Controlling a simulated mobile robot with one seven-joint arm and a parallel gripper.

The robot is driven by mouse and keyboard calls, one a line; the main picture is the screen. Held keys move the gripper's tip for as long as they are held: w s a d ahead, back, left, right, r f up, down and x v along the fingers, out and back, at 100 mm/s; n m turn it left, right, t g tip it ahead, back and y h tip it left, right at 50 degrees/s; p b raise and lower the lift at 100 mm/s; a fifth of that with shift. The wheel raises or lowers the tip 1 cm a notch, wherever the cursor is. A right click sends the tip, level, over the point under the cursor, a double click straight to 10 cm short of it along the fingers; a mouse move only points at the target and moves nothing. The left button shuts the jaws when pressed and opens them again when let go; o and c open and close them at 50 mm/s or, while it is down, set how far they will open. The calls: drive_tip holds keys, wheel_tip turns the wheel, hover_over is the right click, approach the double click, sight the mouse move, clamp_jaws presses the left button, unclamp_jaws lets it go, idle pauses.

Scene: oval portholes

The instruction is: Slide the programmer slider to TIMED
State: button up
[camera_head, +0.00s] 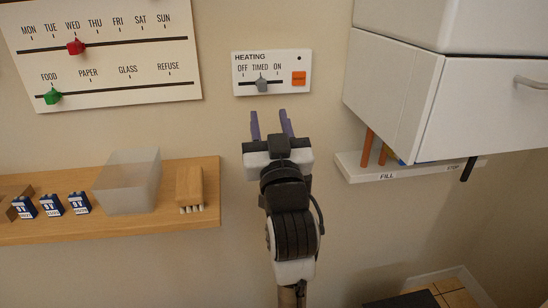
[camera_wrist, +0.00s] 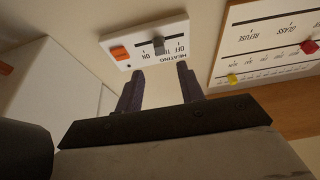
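The white HEATING panel (camera_head: 301,62) is on the wall, with a dark slot under the labels OFF, TIMED and ON. Its grey slider knob (camera_head: 262,84) stands at about the middle mark, under TIMED. My gripper (camera_head: 269,113) is below the panel in the head view, fingers pointing up, spread apart and empty. In the wrist view the panel (camera_wrist: 112,39) appears upside down beyond the fingertips of my gripper (camera_wrist: 160,69). The knob (camera_wrist: 158,45) shows between the finger directions, apart from both, and covers part of the TIMED label.
An orange button (camera_head: 299,78) is right of the slot. A larger panel (camera_head: 120,70) with red and green sliders hangs left. A white cabinet (camera_head: 400,95) juts out at right.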

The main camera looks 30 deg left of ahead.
drive_tip(key=shift+f+b, duration=0.5)
drive_tip(key=shift+b, duration=0.7)
drive_tip(key=b+v, duration=0.2)
drive_tip(key=b, duration=0.2)
drive_tip(key=r+b+v, duration=0.1)
drive_tip(key=b+v, duration=0.2)
drive_tip(key=b, duration=0.1)
drive_tip(key=shift+s+b, duration=0.1)
drive_tip(key=shift+b, duration=0.3)
